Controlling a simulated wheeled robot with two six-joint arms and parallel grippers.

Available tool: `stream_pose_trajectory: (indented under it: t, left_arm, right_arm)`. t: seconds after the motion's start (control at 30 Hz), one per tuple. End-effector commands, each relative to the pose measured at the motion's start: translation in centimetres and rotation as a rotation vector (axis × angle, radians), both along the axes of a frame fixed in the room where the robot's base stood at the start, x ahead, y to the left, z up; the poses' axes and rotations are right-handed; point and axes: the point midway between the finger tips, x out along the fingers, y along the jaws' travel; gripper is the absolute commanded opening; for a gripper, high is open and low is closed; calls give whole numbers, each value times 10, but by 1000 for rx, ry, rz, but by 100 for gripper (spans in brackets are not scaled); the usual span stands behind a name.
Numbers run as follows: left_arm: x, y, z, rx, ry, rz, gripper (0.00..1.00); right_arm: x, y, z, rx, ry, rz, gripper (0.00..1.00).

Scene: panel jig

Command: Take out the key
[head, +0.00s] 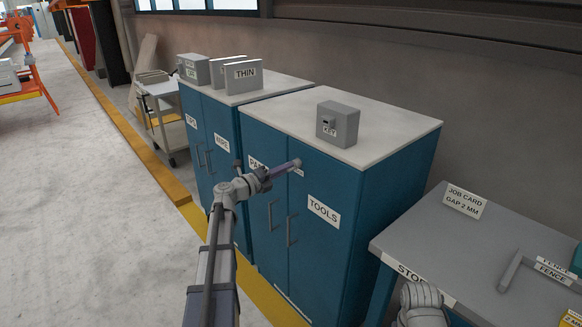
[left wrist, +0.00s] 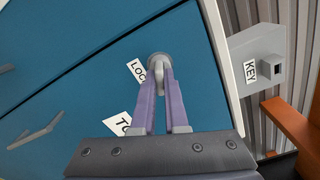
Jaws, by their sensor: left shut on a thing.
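My left gripper (head: 294,164) is at the front of the blue cabinet labelled TOOLS (head: 335,245), near the top of its doors. In the left wrist view its purple fingers (left wrist: 158,80) are closed on a small grey key (left wrist: 158,68). The key stands at a round grey lock (left wrist: 160,58) on the door, beside a partly covered label beginning LOC. How deep the key sits is hidden. A grey box labelled KEY (head: 338,124), with a dark opening in its front, stands on the cabinet top; it also shows in the left wrist view (left wrist: 258,62).
Another blue cabinet (head: 215,140) stands to the left, with grey boxes, one labelled THIN (head: 244,77), on top. Door handles (head: 291,230) stick out below the gripper. A grey bench (head: 490,255) with a job card stands at right. The floor at left is open.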

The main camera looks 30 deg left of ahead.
Motion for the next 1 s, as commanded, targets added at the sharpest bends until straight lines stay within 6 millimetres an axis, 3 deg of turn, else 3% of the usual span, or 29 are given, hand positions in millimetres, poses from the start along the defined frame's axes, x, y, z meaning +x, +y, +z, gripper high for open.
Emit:
stream_pose_trajectory:
  t: [0.27, 0.3, 0.6, 1.0]
  left_arm:
    - [0, 0, 0, -35, 14, 1, 0]
    - [0, 0, 0, -35, 14, 1, 13]
    - [0, 0, 0, -33, 14, 0, 46]
    - [-10, 4, 0, -33, 14, 1, 46]
  right_arm:
    - [0, 0, 0, 0, 0, 0, 50]
    - [0, 0, 0, 0, 0, 0, 50]
    - [0, 0, 0, 0, 0, 0, 50]
    - [0, 0, 0, 0, 0, 0, 50]
